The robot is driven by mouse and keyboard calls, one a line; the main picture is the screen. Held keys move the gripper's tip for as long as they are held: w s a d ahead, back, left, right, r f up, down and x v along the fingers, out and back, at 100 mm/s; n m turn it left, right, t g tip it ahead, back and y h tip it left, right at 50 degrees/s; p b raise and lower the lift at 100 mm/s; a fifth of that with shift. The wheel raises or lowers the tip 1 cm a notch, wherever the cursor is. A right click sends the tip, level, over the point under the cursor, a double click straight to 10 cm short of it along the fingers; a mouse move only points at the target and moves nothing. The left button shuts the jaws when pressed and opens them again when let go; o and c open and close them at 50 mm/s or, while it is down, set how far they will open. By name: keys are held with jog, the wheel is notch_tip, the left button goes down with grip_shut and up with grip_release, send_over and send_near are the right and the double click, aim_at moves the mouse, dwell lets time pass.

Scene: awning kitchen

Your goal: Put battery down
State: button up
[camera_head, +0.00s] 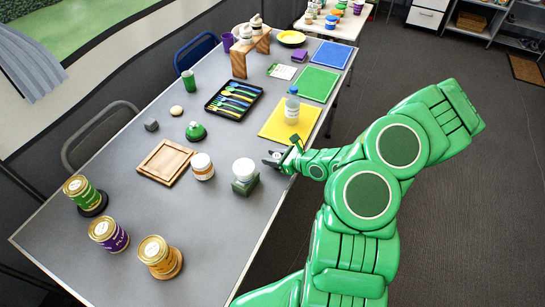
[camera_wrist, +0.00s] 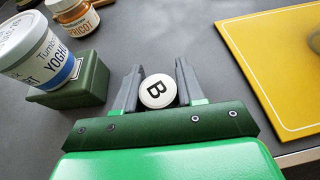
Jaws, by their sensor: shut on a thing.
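The battery (camera_wrist: 157,91) shows its round white end, marked with a black B, in the wrist view. It sits between the two grey fingers of my gripper (camera_wrist: 158,88), which are shut on it. In the head view my gripper (camera_head: 274,161) is low over the grey table (camera_head: 215,232), near its right edge. There the battery is too small and covered to make out. I cannot tell whether the battery touches the table.
A yoghurt tub (camera_wrist: 42,55) on a green block (camera_wrist: 85,85) stands close left of my gripper. An apricot jar (camera_wrist: 73,15) is behind it. A yellow mat (camera_head: 290,121) with a bottle (camera_head: 292,106) lies to the right. Bare table lies ahead of the fingers.

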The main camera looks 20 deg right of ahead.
jog(key=o, duration=1.1)
jog(key=shift+f, duration=0.1)
